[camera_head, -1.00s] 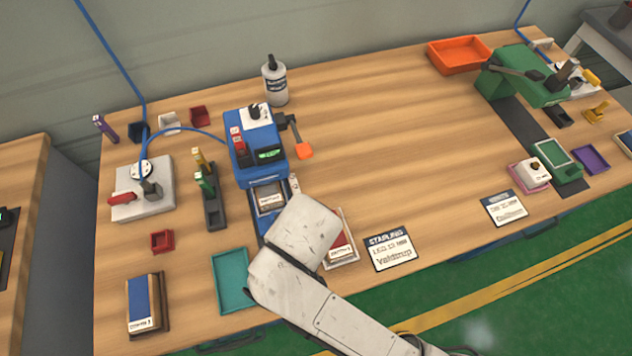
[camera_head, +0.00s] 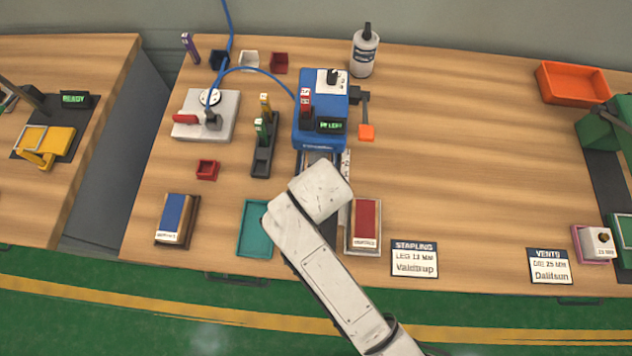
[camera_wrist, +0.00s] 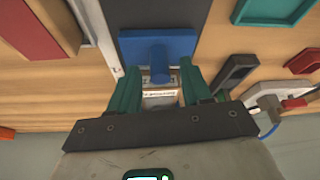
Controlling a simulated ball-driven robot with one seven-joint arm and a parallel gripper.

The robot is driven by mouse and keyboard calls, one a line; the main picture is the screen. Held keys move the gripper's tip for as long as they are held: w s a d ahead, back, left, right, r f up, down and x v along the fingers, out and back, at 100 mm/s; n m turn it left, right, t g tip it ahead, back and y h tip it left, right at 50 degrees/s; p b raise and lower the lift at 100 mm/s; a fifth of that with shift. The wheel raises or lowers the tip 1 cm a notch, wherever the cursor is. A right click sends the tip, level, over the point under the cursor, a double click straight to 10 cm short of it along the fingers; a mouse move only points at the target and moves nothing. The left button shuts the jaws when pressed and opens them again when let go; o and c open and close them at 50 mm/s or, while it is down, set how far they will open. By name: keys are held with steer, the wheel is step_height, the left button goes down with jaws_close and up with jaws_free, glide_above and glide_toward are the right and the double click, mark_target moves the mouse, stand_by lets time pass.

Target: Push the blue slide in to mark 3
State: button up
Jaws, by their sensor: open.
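The blue machine (camera_head: 320,120) stands at the back of the bench, with a lit green display. Its slide tray shows only in part below it in the head view; my arm hides the rest. In the head view my arm hides the gripper. A pale scale strip (camera_head: 345,170) runs beside the slide; its marks are unreadable.
A red block in a tray (camera_head: 365,225) lies right of the slide, and an empty teal tray (camera_head: 256,230) lies left. A dark rack with coloured pieces (camera_head: 264,150) stands left of the machine. An orange-ended lever (camera_head: 366,132) sticks out right. Bare bench lies farther right.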

steer(key=shift+x, duration=0.75)
steer(key=shift+c, duration=0.2)
jaws_close()
